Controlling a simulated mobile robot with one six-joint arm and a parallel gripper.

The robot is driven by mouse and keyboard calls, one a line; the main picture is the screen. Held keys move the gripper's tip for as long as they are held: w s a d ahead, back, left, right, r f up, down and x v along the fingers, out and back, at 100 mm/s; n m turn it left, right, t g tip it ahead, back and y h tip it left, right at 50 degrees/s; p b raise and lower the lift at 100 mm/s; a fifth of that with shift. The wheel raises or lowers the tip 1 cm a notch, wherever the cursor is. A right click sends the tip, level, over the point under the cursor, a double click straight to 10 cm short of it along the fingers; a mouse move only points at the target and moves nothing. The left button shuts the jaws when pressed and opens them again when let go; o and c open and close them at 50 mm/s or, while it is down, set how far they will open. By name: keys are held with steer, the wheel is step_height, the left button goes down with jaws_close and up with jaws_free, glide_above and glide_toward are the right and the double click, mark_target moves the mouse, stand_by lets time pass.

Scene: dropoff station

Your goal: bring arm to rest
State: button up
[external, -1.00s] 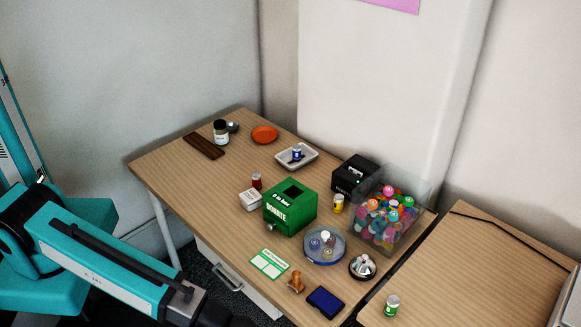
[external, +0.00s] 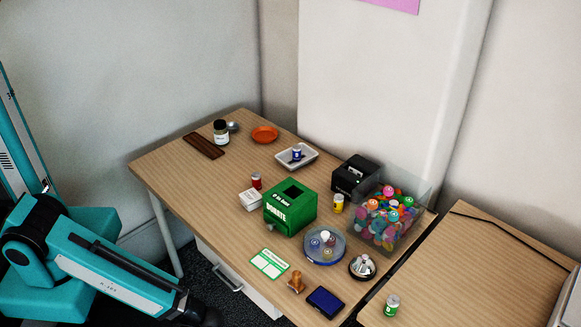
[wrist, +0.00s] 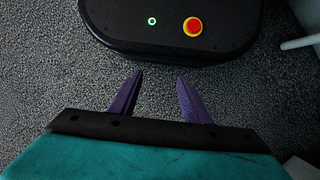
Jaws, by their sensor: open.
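My gripper (wrist: 158,92) shows in the wrist view as two purple fingers spread apart, with nothing between them. It points down over grey speckled carpet. My black base, with a red and yellow button and a small green-lit one, lies just beyond the fingertips. In the external view my teal arm is folded low at the left, in front of the desk's left side. My gripper is out of that view, below its bottom edge.
The wooden desk (external: 178,191) holds a green donation box (external: 290,208), a clear bin of colourful balls (external: 418,200), a white tray (external: 308,160), an orange dish (external: 265,134) and several small items. A second table (external: 470,270) stands at the right with a green-labelled can (external: 392,305).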

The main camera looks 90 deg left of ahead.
steer(key=shift+g, duration=0.6)
steer(key=s, duration=0.1)
steer(key=s+a, duration=0.1)
steer(key=s, duration=0.1)
steer(key=s+f, duration=0.1)
steer(key=shift+s+a+f, duration=0.1)
steer(key=shift+s+a, duration=0.15)
steer(key=shift+a, duration=0.15)
stand_by(0.4)
steer(key=shift+c, duration=1.1)
